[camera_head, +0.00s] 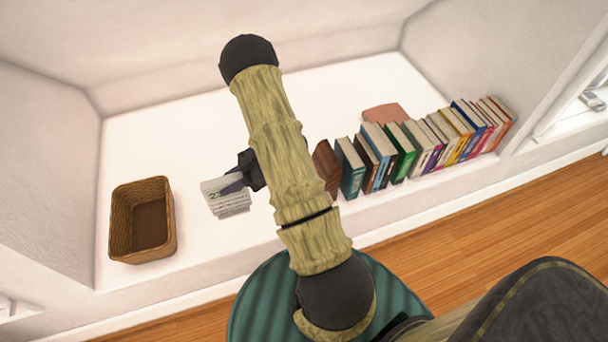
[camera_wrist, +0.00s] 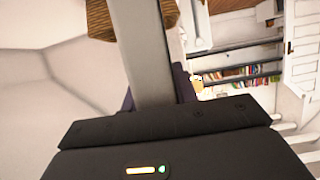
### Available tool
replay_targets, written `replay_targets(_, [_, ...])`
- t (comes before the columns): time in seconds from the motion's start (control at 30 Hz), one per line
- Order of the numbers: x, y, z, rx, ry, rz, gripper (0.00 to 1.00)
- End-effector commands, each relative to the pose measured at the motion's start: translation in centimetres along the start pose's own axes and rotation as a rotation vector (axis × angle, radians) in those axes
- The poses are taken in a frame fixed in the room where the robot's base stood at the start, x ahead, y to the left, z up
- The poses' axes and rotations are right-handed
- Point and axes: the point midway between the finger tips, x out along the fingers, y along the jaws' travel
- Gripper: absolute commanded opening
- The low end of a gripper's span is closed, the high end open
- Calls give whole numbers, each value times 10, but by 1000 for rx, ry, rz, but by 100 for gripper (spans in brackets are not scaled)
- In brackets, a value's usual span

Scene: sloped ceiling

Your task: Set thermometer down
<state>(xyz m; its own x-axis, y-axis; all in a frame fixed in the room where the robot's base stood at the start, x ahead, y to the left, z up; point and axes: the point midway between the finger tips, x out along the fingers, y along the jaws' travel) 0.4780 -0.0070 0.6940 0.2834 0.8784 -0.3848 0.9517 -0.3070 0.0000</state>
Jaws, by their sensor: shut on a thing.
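The thermometer (camera_head: 222,200) is a small white device with dark and green markings on its face. It is in the head view, left of my arm, over the white ledge. My gripper (camera_head: 232,184) is shut on it, with purple fingers across its upper part. In the wrist view the thermometer (camera_wrist: 150,50) appears as a grey slab between the purple fingers. Whether its lower edge touches the ledge, I cannot tell.
A brown wicker basket (camera_head: 116,222) stands on the white ledge (camera_head: 185,130) to the left. A row of books (camera_head: 405,150) stands to the right, with a reddish-brown item (camera_head: 386,113) behind. The ledge behind the thermometer is clear. A green ribbed round item (camera_head: 250,305) is in front.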

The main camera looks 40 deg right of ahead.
Motion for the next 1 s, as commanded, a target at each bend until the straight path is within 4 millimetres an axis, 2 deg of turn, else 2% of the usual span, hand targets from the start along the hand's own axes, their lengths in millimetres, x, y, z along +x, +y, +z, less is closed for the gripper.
replay_targets(0.33, [1,0,1,1,1,1,0])
replay_targets(0.47, [7,0,15,4,1,0,0])
replay_targets(0.7, [23,0,53,2,1,1,0])
replay_targets(1.0, [25,0,57,0,2,3,0])
